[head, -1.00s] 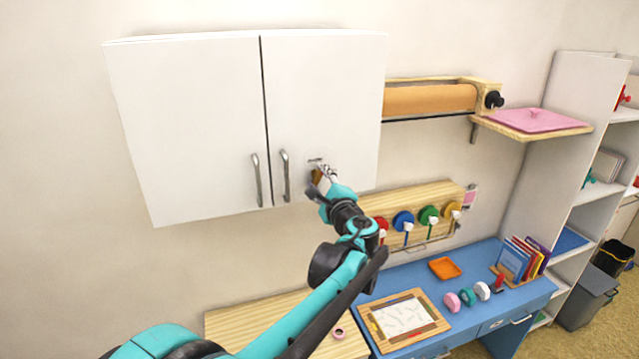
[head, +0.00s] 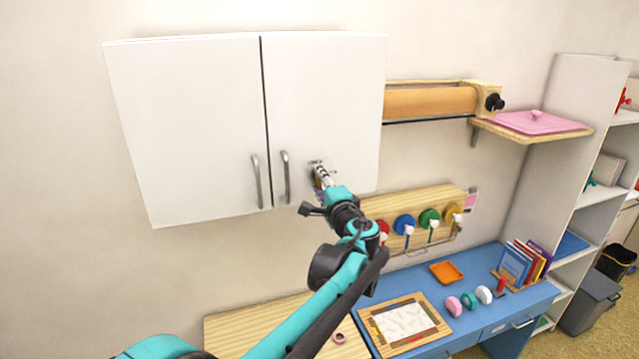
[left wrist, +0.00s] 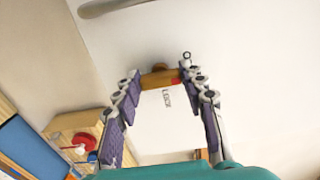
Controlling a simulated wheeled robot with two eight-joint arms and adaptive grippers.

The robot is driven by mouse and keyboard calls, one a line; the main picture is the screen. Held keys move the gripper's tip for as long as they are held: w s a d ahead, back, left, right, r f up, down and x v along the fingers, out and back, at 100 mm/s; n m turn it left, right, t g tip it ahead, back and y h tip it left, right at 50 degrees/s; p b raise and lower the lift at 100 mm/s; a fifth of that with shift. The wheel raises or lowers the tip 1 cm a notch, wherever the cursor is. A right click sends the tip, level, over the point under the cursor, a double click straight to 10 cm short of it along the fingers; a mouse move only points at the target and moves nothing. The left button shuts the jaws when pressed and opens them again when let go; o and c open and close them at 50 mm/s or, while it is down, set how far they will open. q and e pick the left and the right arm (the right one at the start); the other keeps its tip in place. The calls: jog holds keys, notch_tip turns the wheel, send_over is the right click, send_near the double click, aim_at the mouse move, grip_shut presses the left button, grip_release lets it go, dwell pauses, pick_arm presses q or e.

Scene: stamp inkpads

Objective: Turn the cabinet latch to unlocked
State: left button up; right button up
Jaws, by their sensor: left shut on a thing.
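The white wall cabinet (head: 190,110) has two closed doors with metal handles. The latch is mostly hidden behind my left gripper (head: 317,172) in the head view, low on the right door. In the left wrist view, the latch (left wrist: 157,79) is a short brown bar with a red end, lying roughly across the gap between the fingertips. My left gripper (left wrist: 160,78) is shut on it, one finger at each end. A small printed word, apparently "Lock" (left wrist: 167,98), shows on the white door beside the bar. My right gripper is not in view.
A door handle (head: 286,177) stands just left of my gripper. Below are a wooden board with coloured round pieces (head: 404,222) and a blue desk (head: 465,327). A paper roll (head: 430,101) hangs right of the cabinet.

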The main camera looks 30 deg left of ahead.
pick_arm(q)
jog(key=o, duration=1.2)
jog(key=shift+c, duration=0.2)
jog(key=v, duration=1.2)
jog(key=shift+f, duration=0.15)
jog(key=s+f+n+g+h+b, duration=0.1)
jog(key=s+f+h+b, duration=0.2)
jog(key=f, duration=0.6)
jog(key=s+f+n+g+b, duration=0.1)
jog(key=s+f+g+b, duration=0.15)
jog(key=f+b, duration=0.45)
jog(key=s+d+f+n+h+b, duration=0.2)
jog(key=s+d+f+h+b, duration=0.1)
jog(key=f, duration=0.9)
jog(key=s+d+f+n+h+b, duration=0.2)
jog(key=s+d+f+h+b, duration=0.2)
jog(key=s+f+b, duration=0.3)
jog(key=s+d+f+n+g+h+b, duration=0.1)
jog(key=s+d+f+b, duration=0.4)
jog(key=f, duration=1.2)
jog(key=n+h+b, duration=0.1)
jog(key=h+b, duration=0.1)
jog(key=shift+d+h, duration=0.3)
jog(key=shift+d, duration=0.05)
